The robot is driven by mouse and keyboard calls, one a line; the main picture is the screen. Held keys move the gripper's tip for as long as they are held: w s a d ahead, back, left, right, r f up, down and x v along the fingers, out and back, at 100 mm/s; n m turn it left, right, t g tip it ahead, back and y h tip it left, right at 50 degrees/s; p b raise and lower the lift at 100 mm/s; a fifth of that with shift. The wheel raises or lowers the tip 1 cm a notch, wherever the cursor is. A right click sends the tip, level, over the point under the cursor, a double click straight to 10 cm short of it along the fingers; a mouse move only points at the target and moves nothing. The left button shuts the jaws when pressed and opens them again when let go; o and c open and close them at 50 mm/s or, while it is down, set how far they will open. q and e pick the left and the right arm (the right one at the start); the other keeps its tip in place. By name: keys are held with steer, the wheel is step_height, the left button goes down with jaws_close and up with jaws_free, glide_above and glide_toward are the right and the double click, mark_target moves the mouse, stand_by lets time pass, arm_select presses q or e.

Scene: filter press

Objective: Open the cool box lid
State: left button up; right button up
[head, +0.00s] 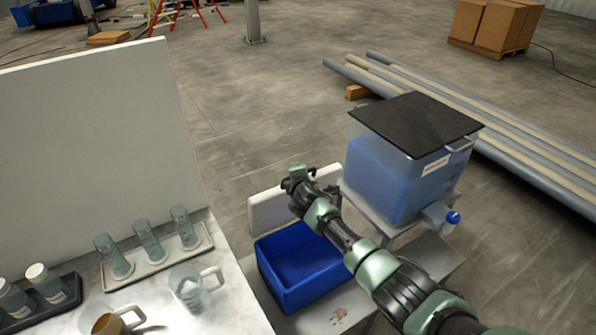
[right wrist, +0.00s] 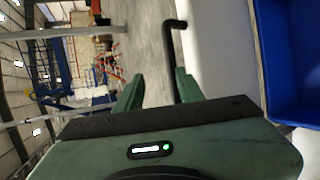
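The cool box (head: 283,290) is a blue-lined box on a low stand beside the bench. Its white lid (head: 262,212) stands raised along the far edge, and the blue inside is exposed. My right gripper (head: 292,178) is at the top of the lid, on its far side. In the right wrist view, the fingers of this gripper (right wrist: 155,92) are spread apart. A black bent handle (right wrist: 174,48) on the white lid (right wrist: 222,50) runs down behind the right-hand finger; contact cannot be told. The blue box (right wrist: 293,60) fills the right edge there. My left gripper is not in view.
A water container (head: 385,175) with a dark lid and a tap stands close right of my arm. Pipes (head: 500,125) lie on the floor behind.

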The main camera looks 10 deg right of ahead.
steer(key=s+a+r+p, duration=0.2)
steer(key=s+r+p, duration=0.3)
steer(key=r, duration=0.3)
steer(key=shift+s+p, duration=0.25)
steer(key=shift+p, duration=0.1)
stand_by(0.8)
steer(key=shift+a, duration=0.1)
stand_by(0.4)
